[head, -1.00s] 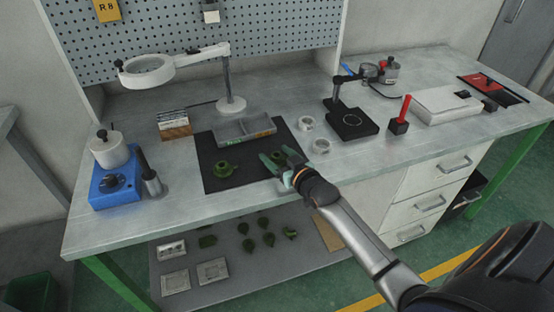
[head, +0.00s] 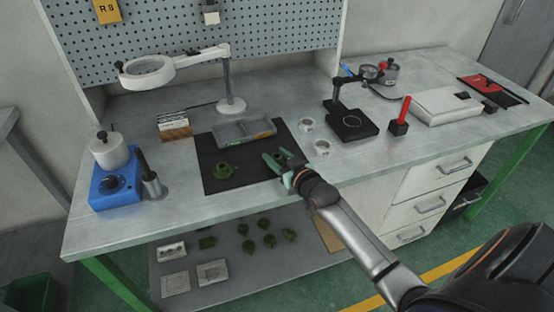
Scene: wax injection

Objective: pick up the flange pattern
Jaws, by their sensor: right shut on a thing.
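My right gripper (head: 277,161) is at the right part of the dark mat (head: 209,150), low over the bench. Its green fingers are shut on a small dark green piece, the flange pattern (head: 281,156), mostly hidden between them. My left gripper is not in view.
A grey divided tray (head: 244,138) stands at the back of the mat. Two pale rings (head: 321,147) lie right of it. A magnifier lamp (head: 229,104), a blue wax pot (head: 115,187) and a black stand (head: 351,124) stand around. Several green pieces lie on the lower shelf.

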